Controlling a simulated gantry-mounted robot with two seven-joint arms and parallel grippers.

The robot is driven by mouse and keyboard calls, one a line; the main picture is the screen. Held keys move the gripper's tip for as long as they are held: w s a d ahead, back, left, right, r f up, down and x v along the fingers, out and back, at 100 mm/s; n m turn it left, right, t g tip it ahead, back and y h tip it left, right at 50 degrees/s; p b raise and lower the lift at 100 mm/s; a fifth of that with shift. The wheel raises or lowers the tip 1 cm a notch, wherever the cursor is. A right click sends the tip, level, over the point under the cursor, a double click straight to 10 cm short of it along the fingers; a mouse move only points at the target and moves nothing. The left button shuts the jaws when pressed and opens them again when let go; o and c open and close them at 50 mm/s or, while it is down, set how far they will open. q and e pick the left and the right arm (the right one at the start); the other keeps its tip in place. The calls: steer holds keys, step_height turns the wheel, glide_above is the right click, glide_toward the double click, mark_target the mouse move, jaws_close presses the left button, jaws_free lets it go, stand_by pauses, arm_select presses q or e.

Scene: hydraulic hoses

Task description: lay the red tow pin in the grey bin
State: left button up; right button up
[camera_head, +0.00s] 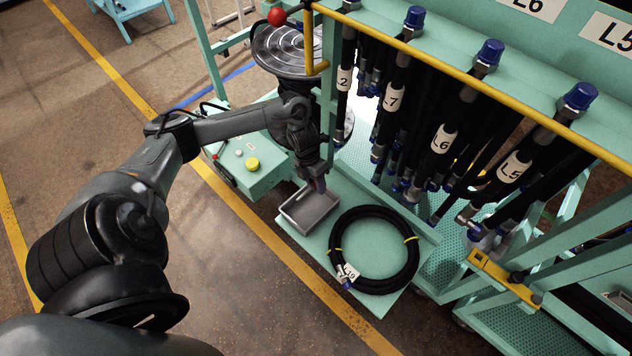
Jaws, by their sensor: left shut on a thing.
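My left gripper (317,184) reaches in from the left and points down over the grey bin (296,222). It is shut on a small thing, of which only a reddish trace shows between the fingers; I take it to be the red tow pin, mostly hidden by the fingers. The bin is a shallow open tray on a light green shelf. The gripper is at the bin's far right side, and I cannot tell how high above its floor. My right gripper is not in view.
A coiled black hose (345,222) tagged L10 lies right of the bin on the shelf (383,304). Hoses with blue caps hang from the green rack behind. A green box with a yellow button (252,164) stands left of the bin. A red ball knob (277,16) is at the top.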

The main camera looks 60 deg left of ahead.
arm_select(q)
steer(key=shift+f+b, duration=2.7)
steer(key=shift+f, duration=1.1)
steer(key=shift+f+b, duration=0.65)
steer(key=shift+f, duration=0.2)
steer(key=o, duration=1.1)
steer(key=shift+o, duration=0.2)
steer(key=shift+a+r, duration=0.1)
steer(key=shift+r, duration=0.45)
steer(key=p+v, duration=0.3)
steer(key=v, duration=0.6)
steer(key=shift+a+r+p, duration=0.15)
steer(key=shift+r+p, duration=0.2)
steer(key=shift+s, duration=0.1)
